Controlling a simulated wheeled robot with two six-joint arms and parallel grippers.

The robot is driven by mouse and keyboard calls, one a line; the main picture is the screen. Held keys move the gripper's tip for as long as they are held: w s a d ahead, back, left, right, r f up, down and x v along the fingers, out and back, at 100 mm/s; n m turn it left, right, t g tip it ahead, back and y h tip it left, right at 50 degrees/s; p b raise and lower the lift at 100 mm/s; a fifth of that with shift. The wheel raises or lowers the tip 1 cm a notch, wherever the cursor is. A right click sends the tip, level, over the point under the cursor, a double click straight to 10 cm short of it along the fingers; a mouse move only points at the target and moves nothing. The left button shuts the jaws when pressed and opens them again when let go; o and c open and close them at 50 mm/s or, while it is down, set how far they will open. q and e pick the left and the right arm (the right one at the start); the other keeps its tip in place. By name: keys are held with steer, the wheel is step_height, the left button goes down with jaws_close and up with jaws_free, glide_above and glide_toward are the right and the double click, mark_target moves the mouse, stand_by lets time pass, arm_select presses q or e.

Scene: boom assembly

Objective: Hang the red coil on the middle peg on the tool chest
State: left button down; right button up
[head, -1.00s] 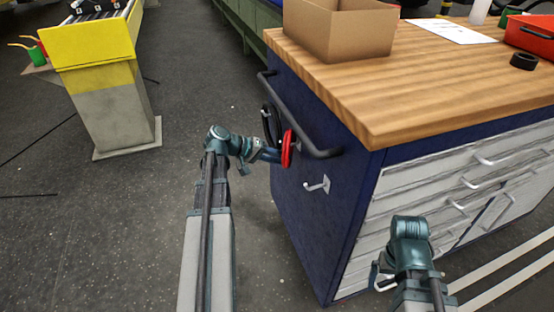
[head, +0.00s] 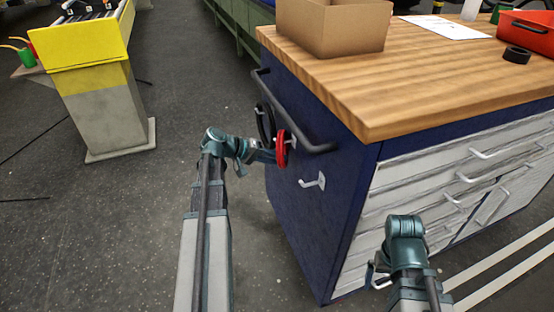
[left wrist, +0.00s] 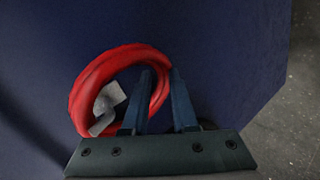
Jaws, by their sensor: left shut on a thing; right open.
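The red coil (head: 281,149) is upright at the side of the blue tool chest (head: 310,225). My left gripper (head: 268,156) is shut on the coil's edge; in the left wrist view its fingers (left wrist: 163,100) grip the right side of the red coil (left wrist: 82,95). The pale middle peg (head: 293,142) shows just right of the coil, and the middle peg (left wrist: 108,104) shows inside the ring in the wrist view. I cannot tell whether the coil rests on it. My right gripper (head: 376,276) is open and partly hidden by its arm, by the drawers.
A black coil (head: 265,122) hangs beyond the red one. A nearer peg (head: 314,182) is empty. A dark handle bar (head: 310,146) runs above the pegs, under the wooden top (head: 410,85). A cardboard box (head: 333,28) stands on top.

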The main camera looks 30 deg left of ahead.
arm_select(q)
steer(key=c, duration=0.6)
jaws_free()
steer(key=p+v, duration=0.7)
steer(key=v, duration=0.6)
steer(key=shift+s+a+r, duration=0.1)
steer(key=shift+s+a, duration=0.1)
steer(key=shift+s, duration=0.05)
